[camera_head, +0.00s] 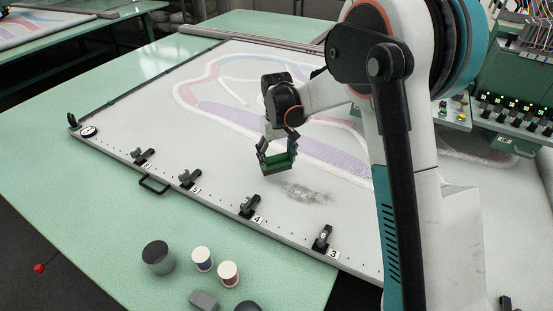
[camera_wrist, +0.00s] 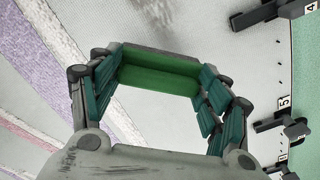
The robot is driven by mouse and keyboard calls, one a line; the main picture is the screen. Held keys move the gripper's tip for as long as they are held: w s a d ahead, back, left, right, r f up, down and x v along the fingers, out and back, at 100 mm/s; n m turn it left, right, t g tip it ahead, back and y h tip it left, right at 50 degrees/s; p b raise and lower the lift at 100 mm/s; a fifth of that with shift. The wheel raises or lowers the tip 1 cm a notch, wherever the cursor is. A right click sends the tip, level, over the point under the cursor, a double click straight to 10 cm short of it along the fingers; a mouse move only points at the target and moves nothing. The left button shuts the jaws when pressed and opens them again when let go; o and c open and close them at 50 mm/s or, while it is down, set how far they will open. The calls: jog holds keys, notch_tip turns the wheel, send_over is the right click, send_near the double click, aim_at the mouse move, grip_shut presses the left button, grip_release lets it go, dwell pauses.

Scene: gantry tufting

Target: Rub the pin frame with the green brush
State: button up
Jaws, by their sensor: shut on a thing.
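My gripper (camera_head: 277,153) is shut on the green brush (camera_head: 279,163). In the wrist view the brush (camera_wrist: 160,79) lies crosswise between the two teal fingers of my gripper (camera_wrist: 158,88), with a dark grey edge along its far side. The pin frame (camera_head: 225,205) is the large pale framed sheet with a tufted pink, purple and white pattern, lying on the green table. The brush is over its plain near part, beside a grey fuzzy patch (camera_head: 305,193). I cannot tell whether the brush touches the sheet.
Several black numbered clamps, one marked 4 (camera_head: 250,206), line the frame's near edge, with a black handle (camera_head: 153,185) outside it. Spools (camera_head: 202,258), a dark cup (camera_head: 157,257) and a grey block (camera_head: 204,300) stand on the near table. A control panel (camera_head: 508,115) stands at right.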

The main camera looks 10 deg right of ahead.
aim_at(277, 156)
jog(key=shift+r+p, duration=1.15)
jog(key=shift+r, duration=1.1)
